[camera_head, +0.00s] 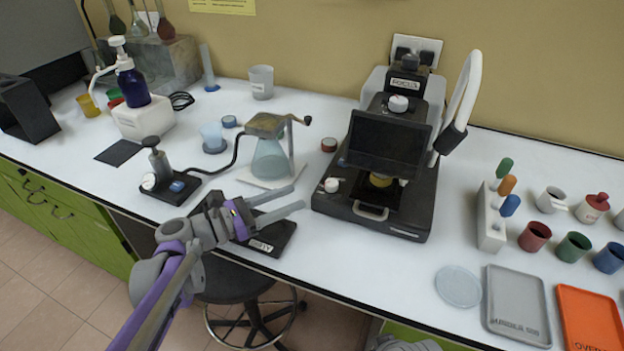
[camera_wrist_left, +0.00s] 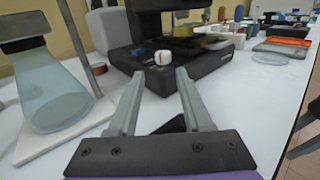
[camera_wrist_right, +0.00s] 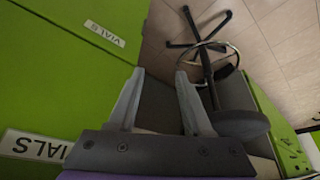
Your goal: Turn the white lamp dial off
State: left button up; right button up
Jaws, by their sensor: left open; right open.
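A black lab instrument (camera_head: 375,215) stands on the white bench. A small white dial (camera_head: 332,184) sits at the front left of its base. It also shows in the left wrist view, white with a red mark (camera_wrist_left: 162,58), straight ahead between my fingertips. A second white knob (camera_head: 398,103) is higher on the instrument's head. I cannot tell from labels which one is the lamp dial. My left gripper (camera_head: 298,198) is open and empty, a short way left of and in front of the base dial, not touching it. My right gripper (camera_wrist_right: 159,72) is open and empty, below the bench front.
A glass flask (camera_head: 270,160) on a white plate stands left of the instrument. A dark tray (camera_head: 262,238) lies under my left gripper. A white rack (camera_head: 492,222), grey tray (camera_head: 516,300) and orange tray (camera_head: 588,318) are at right. A stool (camera_wrist_right: 235,122) stands beneath.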

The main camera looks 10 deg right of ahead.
aim_at(326, 187)
pick_arm(q)
jog(key=shift+a+f+g, duration=0.1)
jog(key=shift+g, duration=0.3)
jog(key=b+x, duration=0.1)
jog(key=x, duration=0.9)
jog(key=shift+d, duration=0.35)
grip_shut()
